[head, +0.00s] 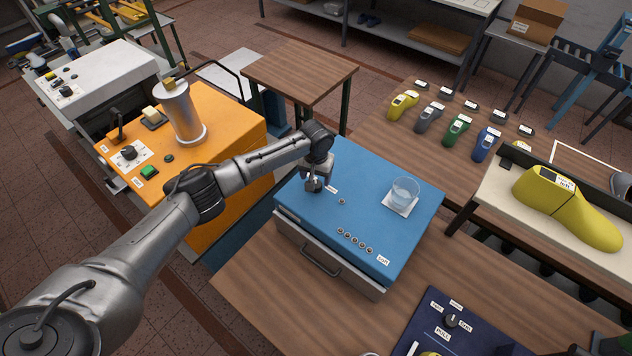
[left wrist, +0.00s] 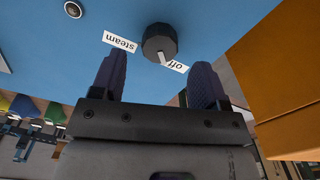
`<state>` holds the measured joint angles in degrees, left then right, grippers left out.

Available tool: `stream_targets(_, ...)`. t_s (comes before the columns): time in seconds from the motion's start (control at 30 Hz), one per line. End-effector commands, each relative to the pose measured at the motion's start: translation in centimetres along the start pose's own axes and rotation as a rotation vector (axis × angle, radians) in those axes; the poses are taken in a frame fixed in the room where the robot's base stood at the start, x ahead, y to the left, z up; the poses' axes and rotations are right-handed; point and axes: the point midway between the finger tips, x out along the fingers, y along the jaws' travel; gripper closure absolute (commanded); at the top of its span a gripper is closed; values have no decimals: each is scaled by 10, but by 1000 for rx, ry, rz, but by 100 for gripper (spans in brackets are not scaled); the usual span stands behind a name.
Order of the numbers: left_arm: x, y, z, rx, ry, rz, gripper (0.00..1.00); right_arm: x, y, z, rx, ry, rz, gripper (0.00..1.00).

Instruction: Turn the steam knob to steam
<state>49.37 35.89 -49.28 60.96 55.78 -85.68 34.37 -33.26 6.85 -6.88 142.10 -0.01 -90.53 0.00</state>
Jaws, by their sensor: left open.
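The dark round steam knob (left wrist: 160,42) sits on the blue steam box, between the "steam" label (left wrist: 120,42) and the "off" label (left wrist: 174,66) in the left wrist view. Its white pointer mark is on the side toward "off". My left gripper (left wrist: 158,82) is open, with one finger on each side of the picture and the knob just past the fingertips, not clasped. In the head view my left gripper (head: 314,182) is low over the back left of the blue box (head: 365,205) and largely covers the knob. My right gripper is not in view.
A glass of water (head: 405,191) stands on a white coaster at the box's right side. An orange machine (head: 225,120) with a metal cylinder stands left. A yellow shoe last (head: 565,208) lies right.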

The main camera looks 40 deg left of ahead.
Motion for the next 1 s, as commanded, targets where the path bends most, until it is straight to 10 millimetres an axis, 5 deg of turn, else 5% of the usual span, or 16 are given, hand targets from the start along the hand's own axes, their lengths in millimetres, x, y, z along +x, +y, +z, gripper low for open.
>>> stream_targets(0.3, 33, 0, 0, 1, -1, -1, 32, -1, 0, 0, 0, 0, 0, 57)
stream_targets(0.73, 39, 0, 0, 2, 0, 0, 32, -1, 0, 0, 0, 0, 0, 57)
stream_targets(1.0, 39, 0, 0, 2, 0, 0, 57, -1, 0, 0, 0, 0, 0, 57)
